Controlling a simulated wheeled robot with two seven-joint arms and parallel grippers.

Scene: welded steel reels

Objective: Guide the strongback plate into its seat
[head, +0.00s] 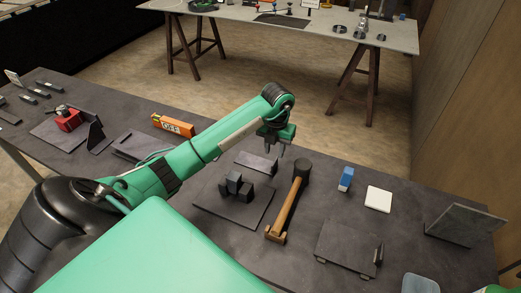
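A flat dark base plate (210,205) lies on the near bench with several dark upright blocks (237,186) on it, with gaps between them that look like a seat. A small grey rectangular plate (256,162) lies just behind it; it may be the strongback plate, but I cannot tell for sure. My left gripper (275,149) hangs above and just right of this plate, fingers pointing down. Its fingers look apart and nothing shows between them. My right gripper is out of view.
A wooden-handled hammer (287,212) lies right of the base plate. Further right are a blue block (346,179), a white square (378,199), a hinged-looking dark plate (346,249) and an angled plate (465,225). An orange level (173,125) and red tool (68,119) lie left.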

